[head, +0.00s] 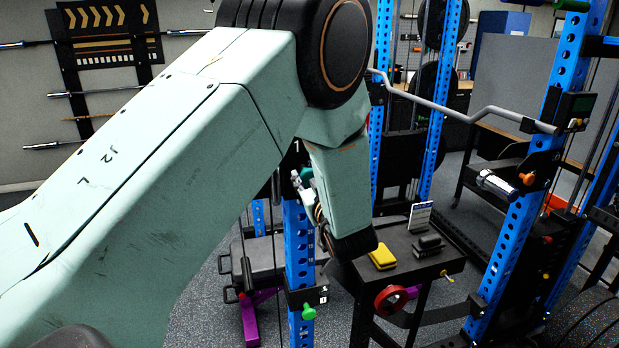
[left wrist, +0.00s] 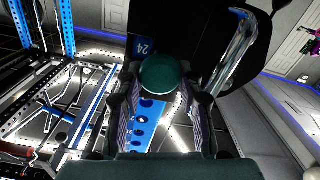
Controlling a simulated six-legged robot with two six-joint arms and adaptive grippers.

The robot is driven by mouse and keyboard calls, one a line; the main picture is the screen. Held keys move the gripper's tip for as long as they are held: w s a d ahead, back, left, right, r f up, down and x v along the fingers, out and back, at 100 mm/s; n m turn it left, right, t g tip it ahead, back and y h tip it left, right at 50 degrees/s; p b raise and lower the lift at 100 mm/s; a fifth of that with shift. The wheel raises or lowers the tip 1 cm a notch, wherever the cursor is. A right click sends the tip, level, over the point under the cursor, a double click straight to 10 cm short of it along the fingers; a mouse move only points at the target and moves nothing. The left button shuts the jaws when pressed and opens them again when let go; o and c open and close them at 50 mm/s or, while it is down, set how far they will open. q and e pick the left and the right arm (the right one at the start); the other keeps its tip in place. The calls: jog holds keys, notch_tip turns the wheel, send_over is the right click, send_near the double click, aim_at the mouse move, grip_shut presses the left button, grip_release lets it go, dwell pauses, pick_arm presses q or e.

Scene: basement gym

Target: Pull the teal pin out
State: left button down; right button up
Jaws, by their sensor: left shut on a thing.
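In the left wrist view, the teal pin's round dark-teal knob (left wrist: 162,74) sits between the two fingers of my left gripper (left wrist: 163,100), which is shut on it. A blue upright with holes (left wrist: 148,122) shows behind and below the knob. The pin's shaft is hidden, so I cannot tell how far it is in its hole. My right gripper is in neither view.
A blue upright (head: 299,245) with a green knob (head: 308,313) stands just below my arm. A black stand (head: 400,264) carries a yellow block (head: 382,257), black blocks and a card. A red wheel (head: 391,299) is on its front. A bent grey bar (head: 440,106) crosses behind.

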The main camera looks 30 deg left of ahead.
pick_arm(q)
jog(key=shift+f, duration=0.1)
jog(key=c, duration=1.3)
grip_release()
jog(key=o, duration=0.5)
jog(key=shift+d+r, duration=0.2)
jog(key=shift+w+a+f, duration=0.1)
jog(key=shift+a+f, duration=0.05)
jog(key=shift+a, duration=0.1)
notch_tip(320, 180, up, 9)
jog(key=shift+f, duration=0.2)
jog(key=shift+r, duration=0.7)
jog(key=shift+f, duration=0.1)
